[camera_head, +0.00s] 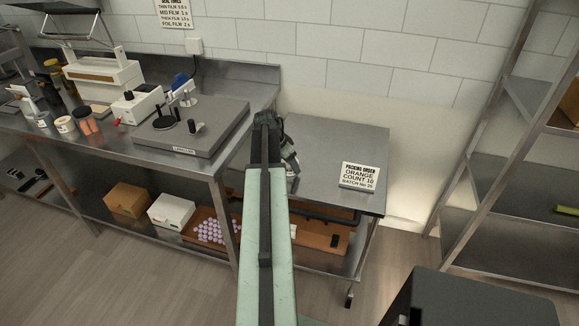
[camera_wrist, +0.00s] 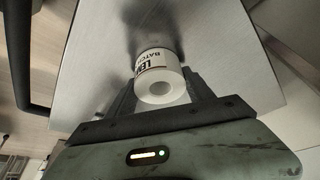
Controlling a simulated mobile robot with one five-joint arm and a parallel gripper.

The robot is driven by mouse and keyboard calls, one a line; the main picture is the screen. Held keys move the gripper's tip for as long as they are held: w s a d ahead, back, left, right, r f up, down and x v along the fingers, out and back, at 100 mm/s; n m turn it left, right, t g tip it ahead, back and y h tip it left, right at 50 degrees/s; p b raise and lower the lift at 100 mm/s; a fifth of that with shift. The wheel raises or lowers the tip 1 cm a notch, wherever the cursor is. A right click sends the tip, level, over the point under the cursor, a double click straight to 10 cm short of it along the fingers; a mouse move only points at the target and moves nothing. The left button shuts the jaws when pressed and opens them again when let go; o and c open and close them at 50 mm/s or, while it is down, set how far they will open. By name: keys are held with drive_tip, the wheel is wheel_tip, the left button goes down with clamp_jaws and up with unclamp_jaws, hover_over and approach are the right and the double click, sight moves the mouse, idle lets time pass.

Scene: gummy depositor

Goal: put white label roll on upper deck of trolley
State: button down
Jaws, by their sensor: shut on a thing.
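The white label roll (camera_wrist: 161,76) with black print on its side is between the two fingers of my gripper (camera_wrist: 160,90) in the wrist view. Its round end with the hollow core faces the camera. My gripper is shut on the roll. In the head view my gripper (camera_head: 289,158) is over the left part of the trolley's grey upper deck (camera_head: 335,145), partly hidden behind my arm. The deck also shows behind the roll in the wrist view (camera_wrist: 105,65). I cannot tell whether the roll touches the deck.
A packing order sign (camera_head: 359,176) stands at the deck's right front; the deck's middle and back are clear. A steel bench (camera_head: 225,165) with a flat grey machine (camera_head: 190,130) adjoins on the left. A shelf rack (camera_head: 500,200) stands right, a dark box (camera_head: 465,300) front right.

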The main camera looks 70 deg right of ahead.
drive_tip(key=shift+c, duration=1.9)
unclamp_jaws()
drive_tip(key=shift+f, duration=0.1)
drive_tip(key=shift+r+p, duration=0.45)
drive_tip(key=p+v, duration=1)
drive_tip(key=v, duration=0.1)
drive_tip(key=shift+a+p, duration=0.25)
drive_tip(key=shift+p, duration=0.05)
drive_tip(key=shift+w+r, duration=0.15)
